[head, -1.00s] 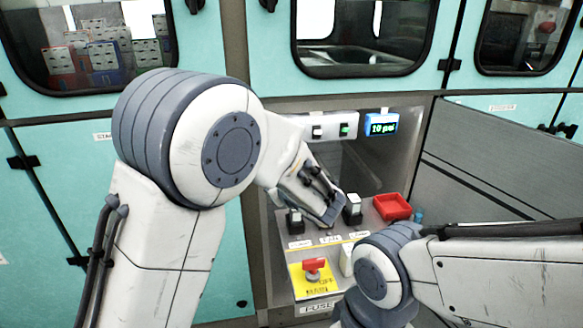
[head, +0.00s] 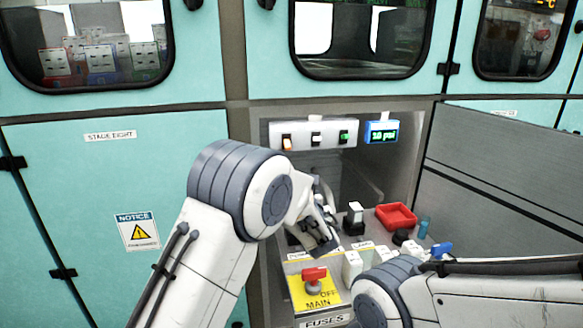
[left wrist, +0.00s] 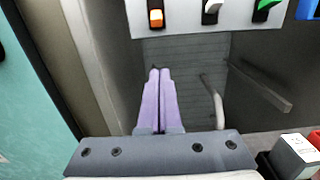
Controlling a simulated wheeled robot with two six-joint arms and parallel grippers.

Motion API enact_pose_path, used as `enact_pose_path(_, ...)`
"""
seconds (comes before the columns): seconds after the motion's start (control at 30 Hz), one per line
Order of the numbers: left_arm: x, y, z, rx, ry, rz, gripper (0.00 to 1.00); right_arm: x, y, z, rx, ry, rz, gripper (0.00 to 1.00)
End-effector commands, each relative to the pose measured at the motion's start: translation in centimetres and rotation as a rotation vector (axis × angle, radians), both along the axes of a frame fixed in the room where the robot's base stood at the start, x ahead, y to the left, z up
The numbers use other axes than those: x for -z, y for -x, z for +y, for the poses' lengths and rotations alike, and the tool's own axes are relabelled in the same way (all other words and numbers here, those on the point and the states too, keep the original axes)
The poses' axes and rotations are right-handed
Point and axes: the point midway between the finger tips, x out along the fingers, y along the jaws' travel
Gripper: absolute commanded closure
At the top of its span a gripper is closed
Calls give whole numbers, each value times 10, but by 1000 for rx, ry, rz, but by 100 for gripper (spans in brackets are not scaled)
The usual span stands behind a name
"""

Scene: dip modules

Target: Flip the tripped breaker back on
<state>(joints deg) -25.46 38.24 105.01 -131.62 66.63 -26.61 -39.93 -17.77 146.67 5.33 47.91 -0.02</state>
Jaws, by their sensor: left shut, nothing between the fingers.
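A white breaker panel (head: 270,136) hangs at the top of the open bay, with three switches. The left switch is orange (head: 287,143), the middle one white (head: 316,138), the right one green (head: 344,136). In the left wrist view the orange switch (left wrist: 155,18) glows at the top, beside the white lever (left wrist: 212,8) and the green lever (left wrist: 264,9). My left gripper (left wrist: 160,72) is shut and empty, its purple fingertips below the orange switch and apart from it. In the head view my arm mostly hides it. My right gripper is out of sight.
A blue gauge (head: 381,131) reads 10 psi beside the panel. Below, the bench holds a red tray (head: 397,217), a black-and-white block (head: 355,218) and a red main switch (head: 314,277) on a yellow plate (head: 297,290). The bay's grey side walls bound the space.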

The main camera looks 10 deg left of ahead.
Motion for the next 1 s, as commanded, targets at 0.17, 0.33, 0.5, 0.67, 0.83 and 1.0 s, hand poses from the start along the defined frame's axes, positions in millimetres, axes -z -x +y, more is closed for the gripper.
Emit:
enact_pose_path(0.17,-1,-28,11,-4,1,-2,100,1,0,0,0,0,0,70)
enact_pose_path(0.33,-2,-64,22,-4,2,-2,100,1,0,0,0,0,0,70)
enact_pose_path(0.5,-6,-91,31,-3,0,-2,100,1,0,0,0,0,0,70)
enact_pose_path(0.67,-31,-79,26,0,0,-2,100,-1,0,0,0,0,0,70)
enact_pose_path(0.83,-40,-75,25,-1,1,0,100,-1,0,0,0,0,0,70)
enact_pose_path(1.0,-41,-74,25,-1,0,1,100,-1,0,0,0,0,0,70)
